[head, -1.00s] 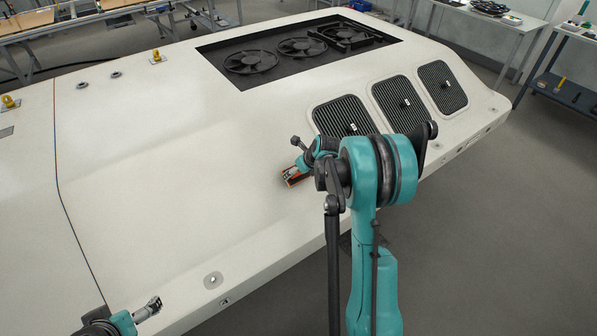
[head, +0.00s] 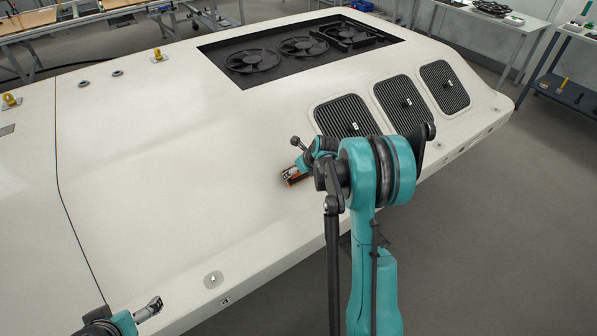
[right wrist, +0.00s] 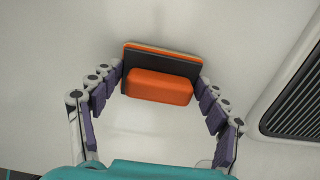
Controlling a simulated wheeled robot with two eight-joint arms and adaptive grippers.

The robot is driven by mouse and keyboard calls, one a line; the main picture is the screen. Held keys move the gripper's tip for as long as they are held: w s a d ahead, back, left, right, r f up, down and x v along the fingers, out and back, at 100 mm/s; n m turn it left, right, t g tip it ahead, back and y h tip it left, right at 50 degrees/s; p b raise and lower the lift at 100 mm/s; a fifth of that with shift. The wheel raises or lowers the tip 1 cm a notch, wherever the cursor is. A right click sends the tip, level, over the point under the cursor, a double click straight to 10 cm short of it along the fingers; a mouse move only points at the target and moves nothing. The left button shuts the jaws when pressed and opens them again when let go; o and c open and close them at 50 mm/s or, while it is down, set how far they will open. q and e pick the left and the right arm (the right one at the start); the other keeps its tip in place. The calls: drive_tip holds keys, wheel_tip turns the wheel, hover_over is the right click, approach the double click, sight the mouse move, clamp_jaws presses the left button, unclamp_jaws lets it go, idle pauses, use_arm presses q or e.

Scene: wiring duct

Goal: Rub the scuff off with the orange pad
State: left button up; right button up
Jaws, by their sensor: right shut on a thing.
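The orange pad (right wrist: 158,87) has an orange block grip on a dark plate with an orange edge. In the right wrist view it sits between the fingertips of my right gripper (right wrist: 160,82), which is shut on it. In the head view the pad (head: 290,180) shows as a small orange and dark edge at the white housing (head: 190,150), left of the nearest grille. I cannot tell whether it presses on the surface. No scuff can be made out; my arm and the pad hide part of the panel. My left gripper (head: 148,309) is empty over the housing's lower left edge; its jaws are too small to judge.
Three dark grilles (head: 345,117) lie right of the pad; one grille (right wrist: 295,100) shows in the right wrist view. A recessed bay with three fans (head: 252,62) is farther back. Yellow lifting eyes (head: 157,56) stand at the left. The panel left of the pad is clear.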

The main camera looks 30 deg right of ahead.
sight(291, 179)
drive_tip(key=shift+s+a+r, duration=0.1)
drive_tip(key=shift+s+a, duration=0.1)
drive_tip(key=shift+a, duration=1.45)
drive_tip(key=shift+w+d+b, duration=0.2)
drive_tip(key=shift+d+b, duration=0.1)
drive_tip(key=shift+d, duration=1.4)
drive_tip(key=shift+s+r+p, duration=0.2)
drive_tip(key=shift+r+p, duration=0.1)
drive_tip(key=shift+p+v, duration=0.8)
drive_tip(key=shift+v, duration=0.8)
drive_tip(key=shift+f, duration=0.1)
